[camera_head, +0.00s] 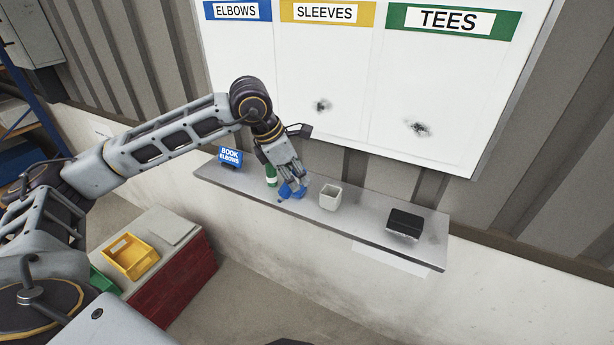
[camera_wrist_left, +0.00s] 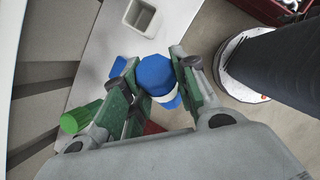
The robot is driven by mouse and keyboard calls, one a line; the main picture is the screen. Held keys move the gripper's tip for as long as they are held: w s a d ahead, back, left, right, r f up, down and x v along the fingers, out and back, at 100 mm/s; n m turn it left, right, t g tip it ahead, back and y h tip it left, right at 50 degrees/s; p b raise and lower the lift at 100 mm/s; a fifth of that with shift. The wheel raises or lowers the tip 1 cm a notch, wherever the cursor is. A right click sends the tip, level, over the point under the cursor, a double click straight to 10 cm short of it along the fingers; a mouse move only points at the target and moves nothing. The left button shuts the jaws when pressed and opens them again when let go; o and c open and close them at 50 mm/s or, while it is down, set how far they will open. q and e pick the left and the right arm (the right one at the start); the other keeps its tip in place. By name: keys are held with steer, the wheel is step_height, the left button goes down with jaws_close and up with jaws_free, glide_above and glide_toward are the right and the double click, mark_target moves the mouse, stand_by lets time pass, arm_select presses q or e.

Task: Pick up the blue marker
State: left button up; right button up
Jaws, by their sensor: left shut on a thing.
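The blue marker (camera_head: 299,193) is at the shelf (camera_head: 372,228), between the fingers of my left gripper (camera_head: 291,187). In the left wrist view the blue marker (camera_wrist_left: 156,76) shows its blue top and a white band below it. The green-lined fingers of my left gripper (camera_wrist_left: 157,88) are shut on it from both sides. Its lower part is hidden, and I cannot tell whether it still touches the shelf. My right gripper is in neither view.
A green marker (camera_head: 271,176) stands beside the gripper; its cap (camera_wrist_left: 75,121) shows in the wrist view. A white cup (camera_head: 330,197), a black eraser (camera_head: 404,224) and a blue sign (camera_head: 230,156) are on the shelf. The whiteboard (camera_head: 365,90) rises behind.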

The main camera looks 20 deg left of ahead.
mark_target(285, 187)
arm_select(q)
steer(key=shift+s+a+f+b, duration=0.1)
steer(key=shift+s+a+b, duration=0.75)
steer(key=shift+s, duration=0.35)
steer(key=shift+s+a, duration=0.25)
steer(key=shift+s, duration=0.15)
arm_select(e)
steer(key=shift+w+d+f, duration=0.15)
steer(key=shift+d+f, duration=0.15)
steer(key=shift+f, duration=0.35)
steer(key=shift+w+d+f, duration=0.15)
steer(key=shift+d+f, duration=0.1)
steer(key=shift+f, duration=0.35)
arm_select(q)
steer(key=shift+a+f+t, duration=0.1)
steer(key=shift+t, duration=0.2)
